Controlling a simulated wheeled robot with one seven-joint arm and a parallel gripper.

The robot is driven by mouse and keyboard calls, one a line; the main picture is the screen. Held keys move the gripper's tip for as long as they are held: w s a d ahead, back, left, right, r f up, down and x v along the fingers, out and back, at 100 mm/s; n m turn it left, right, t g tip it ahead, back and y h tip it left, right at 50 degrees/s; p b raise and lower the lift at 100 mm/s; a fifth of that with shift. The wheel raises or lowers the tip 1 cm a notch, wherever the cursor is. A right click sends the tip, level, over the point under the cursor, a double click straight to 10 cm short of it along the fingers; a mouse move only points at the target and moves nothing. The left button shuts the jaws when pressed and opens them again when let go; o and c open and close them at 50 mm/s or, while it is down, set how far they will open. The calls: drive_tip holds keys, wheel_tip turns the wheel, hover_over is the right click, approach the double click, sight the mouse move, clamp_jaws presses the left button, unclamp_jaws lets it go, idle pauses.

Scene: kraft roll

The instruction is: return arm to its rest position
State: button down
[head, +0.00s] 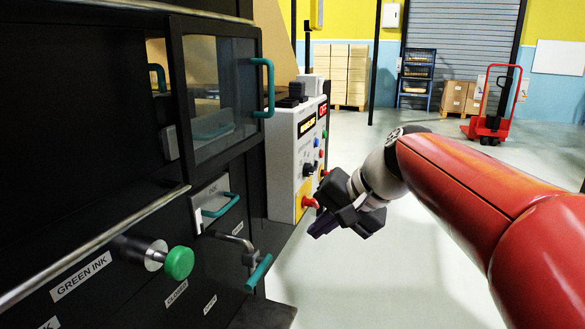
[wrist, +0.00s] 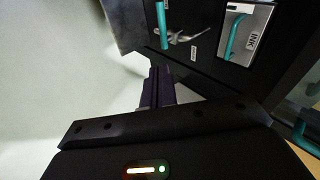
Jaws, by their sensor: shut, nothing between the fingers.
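My red arm (head: 470,200) reaches in from the right in the head view. My gripper (head: 320,230) is at its end, dark and in front of the white control panel's lower part, pointing down and left. It also shows in the wrist view (wrist: 158,88), where its fingers are together with nothing between them. The gripper appears apart from the machine's handles.
A black machine fills the left, with a green knob (head: 179,263), a teal-gripped crank (head: 259,272) and a teal-handled window door (head: 268,88). A control panel (head: 283,150) stands behind. Pale floor (head: 350,280) lies clear. A red pallet jack (head: 490,125) stands far off.

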drive_tip(key=s+d+f+n+h, duration=0.1)
drive_tip(key=s+d+f+h, duration=0.2)
drive_tip(key=s, duration=0.6)
drive_tip(key=s+d+f+n+t+h, duration=0.1)
drive_tip(key=s+d+f+n+h, duration=0.1)
drive_tip(key=s+d+f, duration=0.5)
wheel_tip(320, 180, down, 4)
drive_tip(key=shift+s+d+r+h, duration=0.25)
drive_tip(key=shift+s+h, duration=0.65)
drive_tip(key=shift+s, duration=0.35)
